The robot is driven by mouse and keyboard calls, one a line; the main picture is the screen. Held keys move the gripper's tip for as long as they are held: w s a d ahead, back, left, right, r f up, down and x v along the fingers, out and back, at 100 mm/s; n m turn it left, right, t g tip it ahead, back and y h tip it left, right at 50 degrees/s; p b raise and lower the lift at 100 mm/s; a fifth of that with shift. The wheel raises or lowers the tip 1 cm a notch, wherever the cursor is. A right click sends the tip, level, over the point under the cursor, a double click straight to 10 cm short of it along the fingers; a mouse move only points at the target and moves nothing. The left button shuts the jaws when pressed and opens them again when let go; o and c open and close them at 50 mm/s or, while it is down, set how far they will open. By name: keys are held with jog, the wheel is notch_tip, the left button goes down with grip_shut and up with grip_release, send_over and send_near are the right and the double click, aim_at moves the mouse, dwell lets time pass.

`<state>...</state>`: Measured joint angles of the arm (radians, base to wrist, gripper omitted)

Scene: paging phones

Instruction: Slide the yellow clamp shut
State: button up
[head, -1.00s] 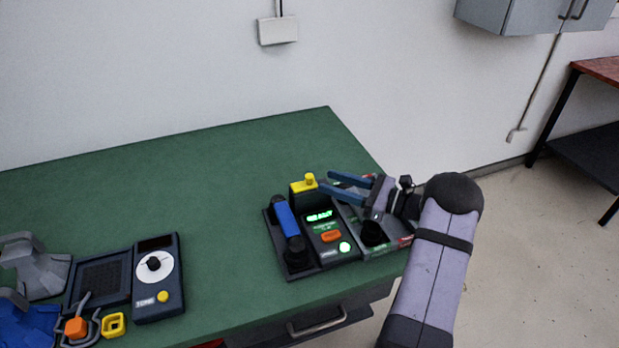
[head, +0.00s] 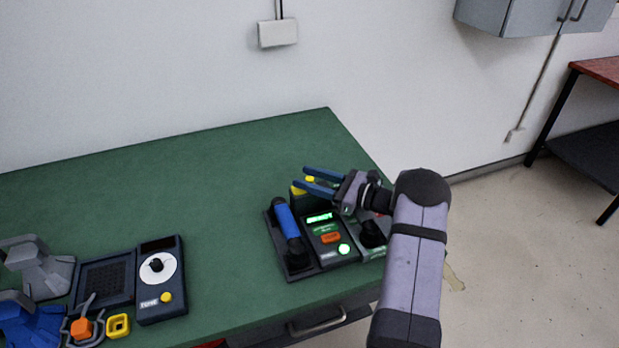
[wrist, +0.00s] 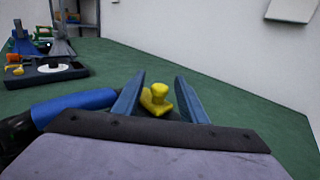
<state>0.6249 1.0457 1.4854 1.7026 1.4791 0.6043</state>
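The yellow clamp (head: 297,190) sits at the back of the dark phone unit (head: 331,262), and its knob shows beside my fingers. In the wrist view the yellow clamp (wrist: 158,98) with its upright knob stands between my two blue fingers, with room on both sides. My gripper (head: 306,177) is open and reaches leftward over the back of the unit. It also shows in the wrist view (wrist: 158,88). A blue handset (head: 287,220) lies on the left of the unit. The fingers hide part of the clamp in the head view.
A second phone unit with a white dial (head: 158,268) stands at left on the green table (head: 215,200). Grey and blue stands, an orange block (head: 81,328) and a yellow ring (head: 118,326) are at far left. The table behind the units is clear.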

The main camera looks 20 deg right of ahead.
aim_at(292, 194)
grip_shut()
jog(key=shift+a, duration=2.65)
grip_release()
jog(key=shift+a, duration=0.15)
jog(key=shift+s+d, duration=0.1)
jog(key=shift+d, duration=0.15)
